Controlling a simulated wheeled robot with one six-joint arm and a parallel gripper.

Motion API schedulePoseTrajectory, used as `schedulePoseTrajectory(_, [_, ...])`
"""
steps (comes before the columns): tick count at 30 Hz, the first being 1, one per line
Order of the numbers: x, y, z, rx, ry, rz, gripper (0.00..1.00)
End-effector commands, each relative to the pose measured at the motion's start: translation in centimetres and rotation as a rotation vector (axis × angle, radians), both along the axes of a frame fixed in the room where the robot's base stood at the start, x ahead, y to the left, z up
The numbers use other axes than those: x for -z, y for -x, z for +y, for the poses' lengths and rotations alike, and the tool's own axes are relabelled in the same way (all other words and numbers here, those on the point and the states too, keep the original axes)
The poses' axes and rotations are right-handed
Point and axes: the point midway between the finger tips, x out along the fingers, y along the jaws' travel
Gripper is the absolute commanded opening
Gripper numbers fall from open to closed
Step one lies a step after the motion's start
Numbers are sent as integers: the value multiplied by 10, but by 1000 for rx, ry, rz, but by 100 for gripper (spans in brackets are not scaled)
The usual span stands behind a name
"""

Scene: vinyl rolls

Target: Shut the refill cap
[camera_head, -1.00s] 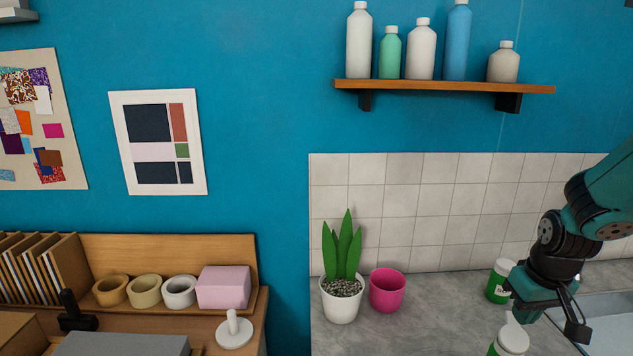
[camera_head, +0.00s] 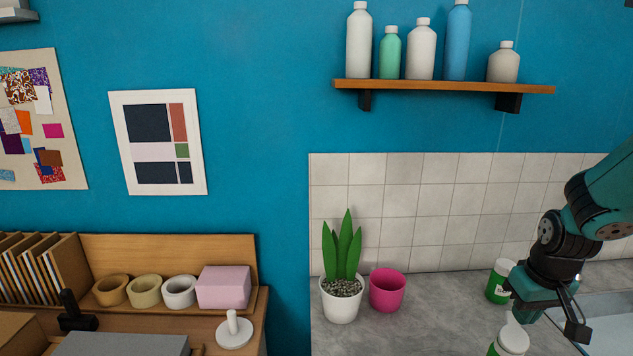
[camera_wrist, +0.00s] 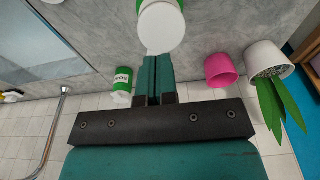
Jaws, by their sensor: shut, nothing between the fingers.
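A green container with a white cap (camera_head: 512,340) stands on the counter at the bottom of the head view, partly cut off by the frame. A small white part rises from its top, like a raised lid. In the wrist view the white cap (camera_wrist: 162,28) is a large round disc just beyond my fingertips. My gripper (camera_wrist: 157,62) is shut and empty, its teal fingers side by side. The tips are at or very near the cap's edge; I cannot tell whether they touch. In the head view my gripper (camera_head: 521,316) is beside the raised white part.
A second green container with white cap (camera_head: 498,281) stands behind, close to my gripper. A pink pot (camera_head: 387,291) and a potted plant (camera_head: 342,300) stand to the left. A sink (camera_head: 610,318) lies to the right. Bare counter (camera_head: 420,325) lies between the pots and front container.

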Motion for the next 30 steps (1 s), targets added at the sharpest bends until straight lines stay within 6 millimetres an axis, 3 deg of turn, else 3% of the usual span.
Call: schedulePoseTrajectory(30, [22, 0, 0, 0, 0, 0, 0])
